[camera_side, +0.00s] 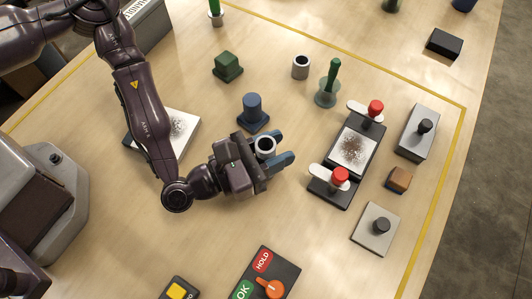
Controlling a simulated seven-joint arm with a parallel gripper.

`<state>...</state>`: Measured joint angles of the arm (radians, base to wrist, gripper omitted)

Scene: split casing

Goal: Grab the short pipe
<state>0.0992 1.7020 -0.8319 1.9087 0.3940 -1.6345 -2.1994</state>
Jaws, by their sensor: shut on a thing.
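My gripper (276,148) reaches in from the left, its blue fingertips pointing right. It is shut on a short pipe (258,153), a pale grey tube with a dark open end facing the camera. The fingers lie on either side of the pipe and hide part of its wall. I cannot tell whether its lower end touches the table.
A similar grey tube (301,68) stands farther back. A blue stepped block (252,112) is close behind my gripper. A black fixture (333,187) with red-knobbed clamps stands to the right. A control panel (268,278) lies in front. Table between gripper and panel is clear.

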